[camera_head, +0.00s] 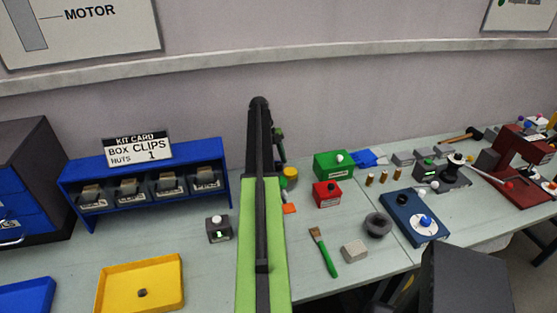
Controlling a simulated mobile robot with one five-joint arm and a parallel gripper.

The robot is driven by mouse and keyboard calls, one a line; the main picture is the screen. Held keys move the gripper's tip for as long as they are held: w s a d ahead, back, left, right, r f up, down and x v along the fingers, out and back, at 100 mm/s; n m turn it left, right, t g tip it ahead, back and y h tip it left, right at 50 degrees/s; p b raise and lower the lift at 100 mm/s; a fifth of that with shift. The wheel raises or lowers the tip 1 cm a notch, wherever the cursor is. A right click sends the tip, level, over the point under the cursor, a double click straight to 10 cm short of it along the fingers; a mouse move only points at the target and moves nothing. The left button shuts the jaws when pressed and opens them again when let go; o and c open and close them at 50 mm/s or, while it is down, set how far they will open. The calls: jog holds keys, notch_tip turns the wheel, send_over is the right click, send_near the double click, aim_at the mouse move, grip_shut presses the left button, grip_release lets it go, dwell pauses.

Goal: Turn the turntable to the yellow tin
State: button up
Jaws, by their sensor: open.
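A small round yellow tin (290,172) stands on the bench just right of my upright green and black arm, which covers part of its left side. I cannot make out a turntable for certain; it may be hidden behind my arm. A small orange piece (289,208) shows at the arm's right edge, nearer than the tin. My gripper (280,150) shows only as a dark part with green at the arm's far right side, just beyond and above the tin. Its jaws are open, though the fingertips are mostly hidden. Nothing is visibly held.
Right of the arm are a green box (333,164), a red box (327,195), a brush (324,252), a grey ring (378,225) and a blue plate (403,208). Left are a switch box (219,230), a yellow tray (112,292) and a blue bin rack (215,153).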

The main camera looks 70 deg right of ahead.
aim_at(277, 163)
notch_tip(277, 163, up, 6)
jog(key=p, duration=0.5)
jog(key=shift+f, duration=0.25)
jog(key=s+a+r+p, duration=0.1)
jog(key=s+r+p, duration=0.4)
jog(key=s, duration=0.6)
jog(key=shift+s+r+p, duration=0.25)
jog(key=shift+s+p, duration=0.1)
jog(key=shift+p, duration=0.15)
